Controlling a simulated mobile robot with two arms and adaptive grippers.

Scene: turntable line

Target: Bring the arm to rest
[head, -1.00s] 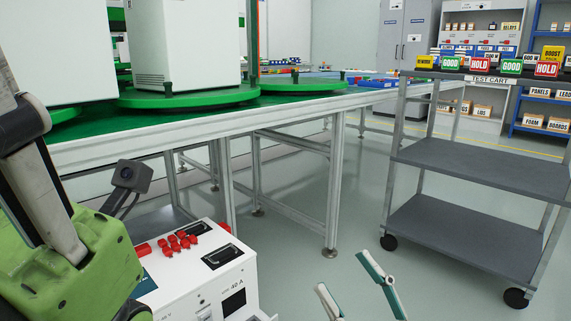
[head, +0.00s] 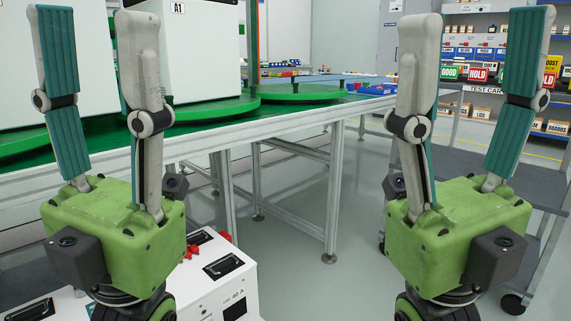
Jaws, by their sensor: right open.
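My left gripper (head: 95,14) stands upright on the left side of the head view, fingers pointing up. Its two fingers are apart with nothing between them. My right gripper (head: 475,14) stands upright on the right side, also open and empty. Both have green bodies and teal-padded fingers, and both stand close to the camera, roughly level with each other. My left gripper hides part of the turntable line, and my right one hides much of the test cart (head: 466,165).
A green-topped table (head: 300,122) with round green turntables (head: 210,112) and tall white cabinets (head: 200,45) runs across the left and middle. A white instrument box (head: 215,268) with red connectors sits below it. Open floor (head: 290,285) shows between my grippers.

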